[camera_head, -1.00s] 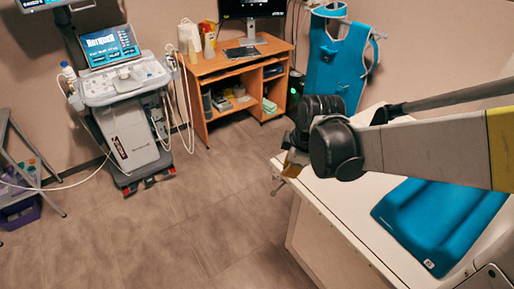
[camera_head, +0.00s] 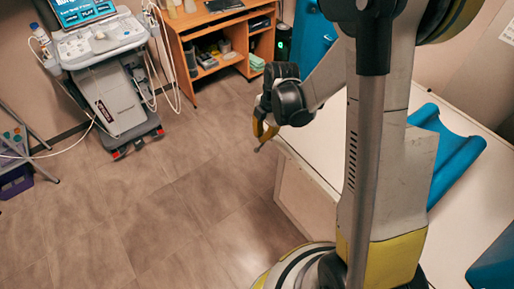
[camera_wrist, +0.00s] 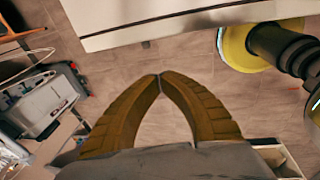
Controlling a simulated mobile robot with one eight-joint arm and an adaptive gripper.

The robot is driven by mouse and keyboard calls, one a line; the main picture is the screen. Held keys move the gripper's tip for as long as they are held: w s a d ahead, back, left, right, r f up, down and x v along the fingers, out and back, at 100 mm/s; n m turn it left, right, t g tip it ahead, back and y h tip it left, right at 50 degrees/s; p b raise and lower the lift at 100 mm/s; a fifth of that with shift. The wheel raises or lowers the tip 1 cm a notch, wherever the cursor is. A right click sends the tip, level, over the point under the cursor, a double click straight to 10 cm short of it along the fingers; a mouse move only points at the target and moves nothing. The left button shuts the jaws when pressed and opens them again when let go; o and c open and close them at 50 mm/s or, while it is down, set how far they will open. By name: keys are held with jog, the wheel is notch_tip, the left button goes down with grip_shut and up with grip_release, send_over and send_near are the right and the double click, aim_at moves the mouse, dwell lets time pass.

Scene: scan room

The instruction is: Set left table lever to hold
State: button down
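The white scan table (camera_head: 322,143) stands at right in the head view; its edge (camera_wrist: 190,22) crosses the top of the wrist view. A small stub, apparently the lever (camera_wrist: 146,44), shows just under that edge. In the head view a small grey piece, probably the same lever (camera_head: 259,149), shows at the table's near left corner. My gripper (camera_wrist: 158,77) has its two yellow-brown fingers arched, tips together, with nothing seen between them. The tips appear just short of the lever; contact cannot be told. In the head view my gripper (camera_head: 261,132) is beside the table corner. The lever's setting cannot be read.
A blue pad (camera_head: 455,160) lies on the table, partly behind my arm. An ultrasound cart (camera_head: 112,95) and a wooden desk (camera_head: 212,45) stand at the back left. The floor left of the table is open.

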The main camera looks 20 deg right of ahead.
jog(key=b, duration=0.4)
send_near(256, 151)
notch_tip(256, 151, down, 5)
jog(key=s+a, duration=0.2)
jog(key=a, duration=0.1)
jog(key=shift+w+d+f+b, duration=0.2)
jog(key=shift+w+d+f, duration=0.1)
jog(key=shift+f, duration=0.2)
jog(key=shift+w+d+f+b, duration=0.15)
jog(key=shift+w+f+b, duration=0.1)
jog(key=shift+f, duration=0.2)
jog(key=shift+w+d+f, duration=0.1)
jog(key=shift+w+f, duration=0.2)
jog(key=shift+f, duration=0.05)
jog(key=shift+w+f, duration=0.1)
